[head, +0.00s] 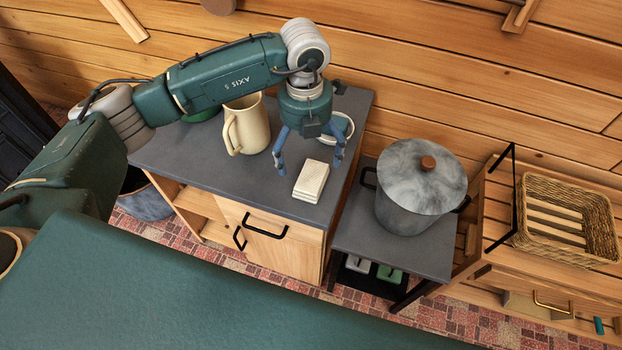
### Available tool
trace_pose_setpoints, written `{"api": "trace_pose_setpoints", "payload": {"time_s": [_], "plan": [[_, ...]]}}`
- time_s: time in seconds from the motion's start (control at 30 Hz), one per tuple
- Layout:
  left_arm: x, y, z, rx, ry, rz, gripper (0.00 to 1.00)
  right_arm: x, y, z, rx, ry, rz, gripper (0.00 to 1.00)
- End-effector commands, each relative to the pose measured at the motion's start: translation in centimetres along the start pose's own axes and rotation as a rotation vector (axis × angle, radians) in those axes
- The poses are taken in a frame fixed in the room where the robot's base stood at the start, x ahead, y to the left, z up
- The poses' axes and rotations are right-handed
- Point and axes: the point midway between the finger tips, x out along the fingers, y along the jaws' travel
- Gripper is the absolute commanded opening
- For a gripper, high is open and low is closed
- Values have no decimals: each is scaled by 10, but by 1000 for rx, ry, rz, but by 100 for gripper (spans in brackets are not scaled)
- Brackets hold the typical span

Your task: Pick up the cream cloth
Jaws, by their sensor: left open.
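The cream cloth (311,181) is a small folded block lying on the dark grey counter top (240,185), near its front right corner. My left gripper (307,164) points down just above and behind the cloth. Its two blue fingers are spread apart with nothing between them, and the cloth shows just in front of them. I cannot tell exactly how high the fingertips are over the counter. My right gripper does not show.
A cream pitcher (248,125) stands left of the gripper, and a pale round dish (343,126) is partly hidden behind it. A lidded grey pot (415,190) stands on the lower table at right. A wicker basket (567,218) sits farther right.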

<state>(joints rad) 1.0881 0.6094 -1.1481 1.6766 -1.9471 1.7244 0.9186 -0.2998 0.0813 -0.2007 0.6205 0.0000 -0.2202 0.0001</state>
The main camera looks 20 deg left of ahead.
Motion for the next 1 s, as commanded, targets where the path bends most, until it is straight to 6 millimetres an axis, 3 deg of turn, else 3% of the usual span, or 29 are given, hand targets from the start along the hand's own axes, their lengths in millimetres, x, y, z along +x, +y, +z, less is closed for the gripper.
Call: {"api": "trace_pose_setpoints", "payload": {"time_s": [0.2, 0.47, 0.73, 1.0], "plan": [[34, 4, -1, -4, 6, 13, 97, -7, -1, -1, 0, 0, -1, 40], [56, 4, 0, -1, 4, 11, 97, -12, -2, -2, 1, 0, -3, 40], [94, 7, 3, -1, 5, 8, 97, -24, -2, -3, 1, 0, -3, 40], [104, 7, 4, 1, 1, 8, 97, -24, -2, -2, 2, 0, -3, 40]]}}
